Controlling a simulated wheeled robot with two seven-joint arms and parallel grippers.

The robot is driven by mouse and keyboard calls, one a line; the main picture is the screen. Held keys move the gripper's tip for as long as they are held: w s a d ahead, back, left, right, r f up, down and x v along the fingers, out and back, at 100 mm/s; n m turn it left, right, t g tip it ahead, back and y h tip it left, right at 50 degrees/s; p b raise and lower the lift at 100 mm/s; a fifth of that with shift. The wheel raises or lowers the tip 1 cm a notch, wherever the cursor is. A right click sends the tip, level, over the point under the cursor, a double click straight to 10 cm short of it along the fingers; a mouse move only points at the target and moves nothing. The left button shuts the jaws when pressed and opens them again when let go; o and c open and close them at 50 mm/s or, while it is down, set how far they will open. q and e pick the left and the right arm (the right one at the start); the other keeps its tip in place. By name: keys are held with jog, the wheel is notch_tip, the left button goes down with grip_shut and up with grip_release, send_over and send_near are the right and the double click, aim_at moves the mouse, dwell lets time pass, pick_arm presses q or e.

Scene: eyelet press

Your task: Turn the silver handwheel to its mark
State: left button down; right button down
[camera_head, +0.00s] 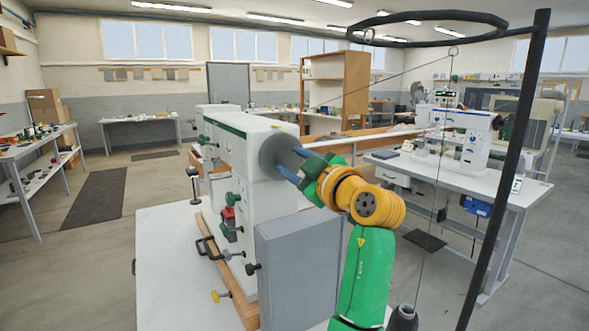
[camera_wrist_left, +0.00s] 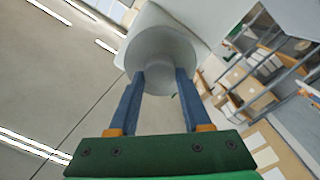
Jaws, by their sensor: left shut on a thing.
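The silver handwheel (camera_head: 279,152) is a grey round wheel on the near end of the white press (camera_head: 238,128), which stands on a white table. In the left wrist view the handwheel (camera_wrist_left: 160,55) shows as a pale round body between my finger ends. My left gripper (camera_head: 289,164) has blue fingers and a green body. It is shut on the handwheel, one finger on each side, as the left wrist view (camera_wrist_left: 157,82) also shows. The mark cannot be made out. My right gripper is not in view.
A grey box-like block (camera_head: 298,265) stands in front of the press, below my left arm. A black pole with a ring (camera_head: 513,150) rises at the right. Another table (camera_head: 480,186) with a similar white machine stands behind it.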

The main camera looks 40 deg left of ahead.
pick_arm(q)
jog(key=shift+n, duration=0.5)
jog(key=shift+c, duration=1.8)
grip_release()
jog(key=b+v, duration=0.2)
jog(key=v, duration=0.5)
jog(key=shift+b, duration=0.35)
